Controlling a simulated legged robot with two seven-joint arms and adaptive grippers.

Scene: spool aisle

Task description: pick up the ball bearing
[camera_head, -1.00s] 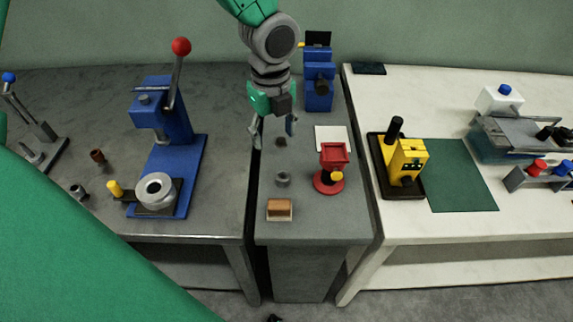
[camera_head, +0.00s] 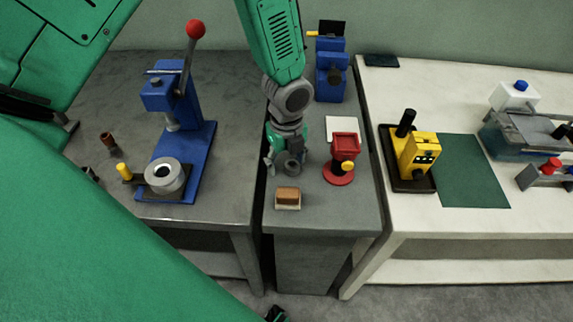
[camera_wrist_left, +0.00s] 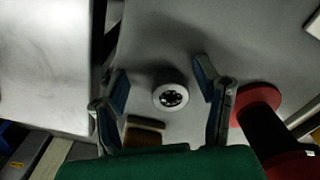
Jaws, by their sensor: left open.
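The ball bearing (camera_head: 293,167) is a small grey ring lying on the narrow grey bench, between my left gripper's fingers in the head view. In the left wrist view the bearing (camera_wrist_left: 171,96) shows a pale outer ring and a dark centre with small balls. My left gripper (camera_head: 285,163) is open and points down over it. In the left wrist view the fingers (camera_wrist_left: 161,75) stand apart on either side of the bearing, with gaps, and hold nothing. I cannot tell the exact height of the fingertips.
A brown-topped block (camera_head: 288,195) lies in front of the bearing. A red stand (camera_head: 344,150) is close to its right. A blue machine (camera_head: 331,75) stands behind. A blue press (camera_head: 178,130) is on the left bench, a yellow device (camera_head: 415,155) on the right one.

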